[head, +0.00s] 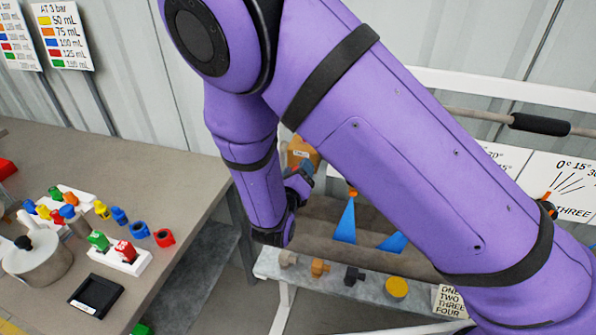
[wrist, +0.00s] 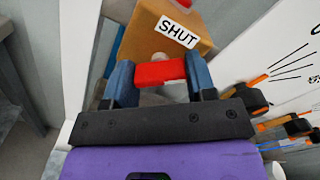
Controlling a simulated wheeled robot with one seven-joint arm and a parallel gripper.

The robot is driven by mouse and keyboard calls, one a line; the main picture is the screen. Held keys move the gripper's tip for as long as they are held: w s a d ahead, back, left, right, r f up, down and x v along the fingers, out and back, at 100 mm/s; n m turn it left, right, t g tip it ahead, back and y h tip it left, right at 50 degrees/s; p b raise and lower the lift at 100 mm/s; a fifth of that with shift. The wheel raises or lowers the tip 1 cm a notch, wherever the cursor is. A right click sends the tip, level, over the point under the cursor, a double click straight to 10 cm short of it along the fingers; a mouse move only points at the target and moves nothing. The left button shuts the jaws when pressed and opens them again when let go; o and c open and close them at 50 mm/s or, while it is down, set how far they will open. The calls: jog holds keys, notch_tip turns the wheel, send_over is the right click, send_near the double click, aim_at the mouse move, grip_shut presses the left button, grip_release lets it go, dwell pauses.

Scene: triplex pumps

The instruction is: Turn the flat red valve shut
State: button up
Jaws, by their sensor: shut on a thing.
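The flat red valve handle (wrist: 160,72) sits in front of a tan box with a white SHUT label (wrist: 178,31) in the wrist view. My gripper (wrist: 158,78) has its blue fingers on either side of the red handle, shut on its two ends. The handle lies level across the picture, just below the SHUT label. In the head view the tan box (head: 299,150) shows behind my purple arm, with my gripper (head: 302,176) beside it. The red handle is hard to make out there.
A grey table (head: 200,170) at left holds coloured blocks, a metal pot (head: 38,262) and a black scale (head: 97,296). A low shelf (head: 325,287) bears several small knobs. Orange-and-black levers (wrist: 250,97) stand right of my gripper in the wrist view.

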jog(key=n, duration=0.5)
jog(key=shift+n, duration=2.4)
jog(key=o, duration=0.9)
jog(key=shift+o, duration=0.2)
jog(key=v, duration=1)
jog(key=shift+s, duration=0.4)
jog(key=shift+a, duration=0.15)
